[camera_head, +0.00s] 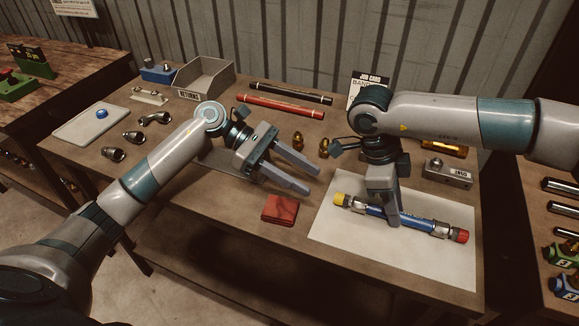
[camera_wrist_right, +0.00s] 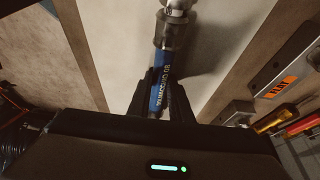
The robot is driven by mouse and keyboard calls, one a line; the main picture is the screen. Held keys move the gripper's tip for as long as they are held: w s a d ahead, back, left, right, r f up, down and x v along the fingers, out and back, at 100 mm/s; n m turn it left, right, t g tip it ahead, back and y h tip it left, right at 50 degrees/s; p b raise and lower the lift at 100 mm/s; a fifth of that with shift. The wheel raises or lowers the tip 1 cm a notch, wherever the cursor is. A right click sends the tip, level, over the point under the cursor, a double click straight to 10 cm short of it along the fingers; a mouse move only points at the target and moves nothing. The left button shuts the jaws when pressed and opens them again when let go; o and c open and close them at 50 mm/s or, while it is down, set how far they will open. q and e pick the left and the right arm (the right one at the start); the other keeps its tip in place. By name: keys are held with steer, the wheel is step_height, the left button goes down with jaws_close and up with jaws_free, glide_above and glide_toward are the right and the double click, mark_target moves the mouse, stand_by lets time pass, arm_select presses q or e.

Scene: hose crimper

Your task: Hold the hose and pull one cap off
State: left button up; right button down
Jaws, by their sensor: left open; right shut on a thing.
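A blue hose (camera_head: 414,222) with metal end fittings lies on a white mat (camera_head: 350,250) at the front right of the table. A yellow cap (camera_head: 339,199) is on its left end and a red cap (camera_head: 459,235) on its right end. My right gripper (camera_head: 396,218) points down and is shut around the hose's middle. In the right wrist view the hose (camera_wrist_right: 157,97) runs between the dark fingers (camera_wrist_right: 160,95); both caps are out of that view. My left gripper (camera_head: 314,180) is open and empty above the table, left of the yellow cap.
A red folded cloth (camera_head: 280,209) lies left of the mat. Small brass fittings (camera_head: 298,138) stand behind my left gripper. A labelled metal block (camera_head: 447,172) sits behind the mat. A returns bin (camera_head: 206,78), black and red hoses (camera_head: 282,108) and metal fittings (camera_head: 134,136) lie farther back and left.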

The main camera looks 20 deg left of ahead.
mark_target(329, 200)
arm_select(q)
steer(key=x, duration=0.7)
steer(key=shift+d+f, duration=0.1)
steer(key=shift+d, duration=0.15)
jaws_close()
